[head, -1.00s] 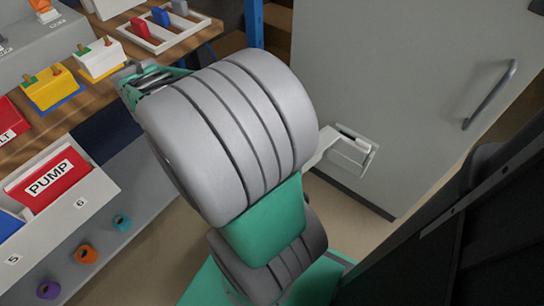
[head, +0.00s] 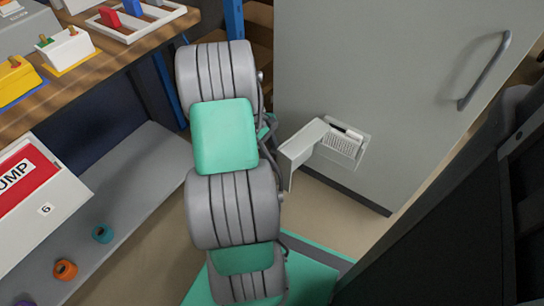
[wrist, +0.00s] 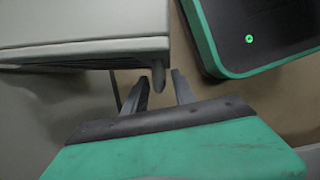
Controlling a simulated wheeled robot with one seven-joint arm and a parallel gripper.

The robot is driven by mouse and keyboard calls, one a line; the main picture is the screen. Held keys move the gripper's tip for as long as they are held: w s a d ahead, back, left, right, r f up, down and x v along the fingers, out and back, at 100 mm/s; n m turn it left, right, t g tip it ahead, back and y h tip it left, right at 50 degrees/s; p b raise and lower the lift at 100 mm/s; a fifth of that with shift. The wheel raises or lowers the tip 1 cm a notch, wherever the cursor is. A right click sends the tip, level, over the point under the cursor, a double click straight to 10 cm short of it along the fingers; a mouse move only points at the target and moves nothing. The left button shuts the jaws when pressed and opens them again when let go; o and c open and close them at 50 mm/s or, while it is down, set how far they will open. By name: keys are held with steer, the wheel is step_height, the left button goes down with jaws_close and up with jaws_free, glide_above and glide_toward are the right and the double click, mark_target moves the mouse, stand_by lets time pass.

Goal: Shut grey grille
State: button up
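The grey grille sits low on the front of the grey cabinet. Its hinged cover (head: 302,142) stands open, swung out to the left, and the slotted recess (head: 341,143) behind it is bare.
The grey cabinet door (head: 400,80) has a bar handle (head: 484,70). A dark structure (head: 450,220) fills the lower right. Some floor (head: 320,215) is free before the cabinet.

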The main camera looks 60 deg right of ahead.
steer(key=shift+c, duration=0.3)
jaws_close()
stand_by(1.1)
